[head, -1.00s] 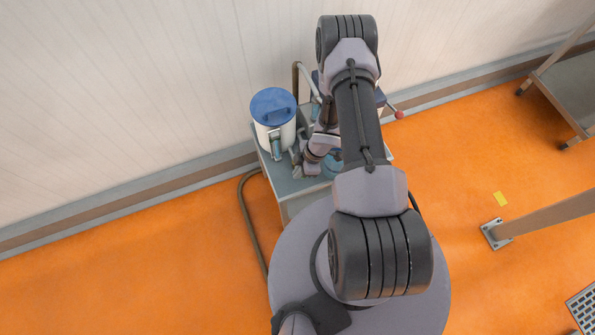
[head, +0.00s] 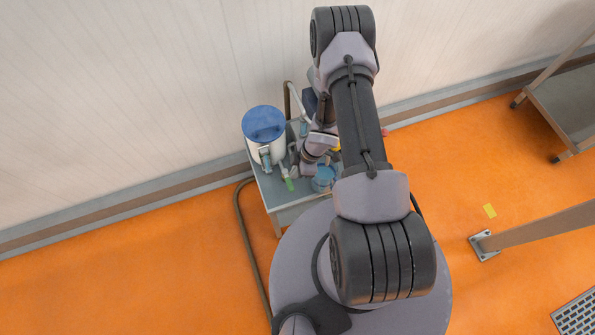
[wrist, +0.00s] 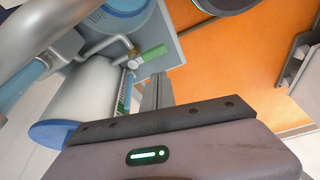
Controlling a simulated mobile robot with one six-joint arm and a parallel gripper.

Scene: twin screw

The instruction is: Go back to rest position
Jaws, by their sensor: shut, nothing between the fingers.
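My gripper (head: 308,170) hangs over the small grey cart, and the arm hides part of it in the head view. In the wrist view its grey fingers (wrist: 158,90) are together with nothing between them. A green valve handle (head: 290,184) lies just left of the gripper, apart from it as far as I can tell. The handle also shows in the wrist view (wrist: 152,53), on a pipe by a white tank (wrist: 85,92). The tank has a blue lid (head: 264,122) and stands on the cart's left side. My arm bends high above the cart.
The cart (head: 268,185) stands against the pale wall (head: 130,90). A blue round vessel (head: 323,180) sits near the gripper. A bent pipe (head: 290,95) rises at the back. A hose (head: 241,225) runs down the left. A grey table (head: 570,100) stands far right. Orange floor is open left.

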